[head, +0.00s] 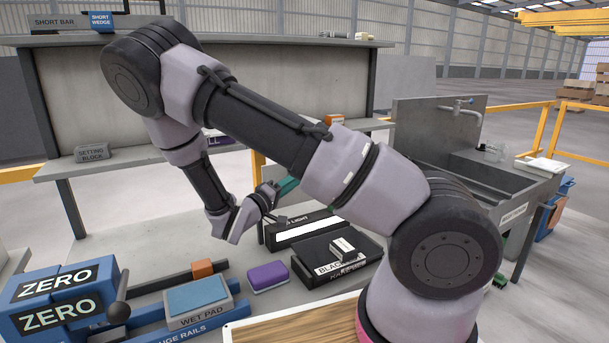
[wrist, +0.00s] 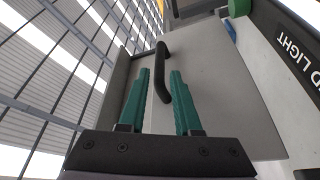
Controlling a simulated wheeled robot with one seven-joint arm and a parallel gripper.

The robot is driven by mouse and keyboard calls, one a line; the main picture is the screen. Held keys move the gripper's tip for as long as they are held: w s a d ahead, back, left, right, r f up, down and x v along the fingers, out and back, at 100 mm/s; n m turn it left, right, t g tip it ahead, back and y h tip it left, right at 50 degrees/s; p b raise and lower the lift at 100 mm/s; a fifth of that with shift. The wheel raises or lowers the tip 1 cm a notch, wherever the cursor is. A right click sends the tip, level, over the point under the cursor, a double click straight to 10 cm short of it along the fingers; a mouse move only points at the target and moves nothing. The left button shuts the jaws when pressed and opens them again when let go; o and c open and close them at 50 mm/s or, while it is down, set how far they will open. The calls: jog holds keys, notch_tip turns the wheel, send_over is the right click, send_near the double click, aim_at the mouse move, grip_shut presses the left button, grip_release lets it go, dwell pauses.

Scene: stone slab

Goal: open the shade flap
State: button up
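A flat grey panel (wrist: 205,60) with a black bar handle (wrist: 162,68) fills the middle of the wrist view; it looks like the shade flap. I cannot tell how far it stands open. My gripper (wrist: 160,72) has two teal fingers, parted. The handle's lower part shows between them, with a gap on each side, so I see no grip. In the head view only a bit of my gripper's teal finger (head: 287,186) shows past my arm. The flap and its handle are not distinguishable there.
A black box with a lit white panel, labelled LIGHT (head: 308,231), stands close to my gripper. In front lie a black case (head: 355,262), a purple block (head: 268,277), a wet pad (head: 198,300) and blue ZERO blocks (head: 60,300). A sink (head: 490,170) is at right.

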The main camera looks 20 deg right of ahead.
jog(key=shift+v, duration=2.3)
jog(key=s+d+r+m+g+y, duration=0.6)
jog(key=s+d+r+g+y, duration=0.25)
jog(key=s+g, duration=0.35)
jog(key=s+a+r+t+y, duration=0.1)
jog(key=s+r+t+y, duration=0.3)
jog(key=r, duration=0.4)
jog(key=s+a+r+t+y, duration=0.2)
jog(key=s+r+t+y, duration=0.2)
jog(key=r, duration=0.5)
jog(key=shift+r+n+t+y, duration=0.3)
jog(key=shift+t+y, duration=0.2)
jog(key=shift+y, duration=0.75)
jog(key=shift+s, duration=0.1)
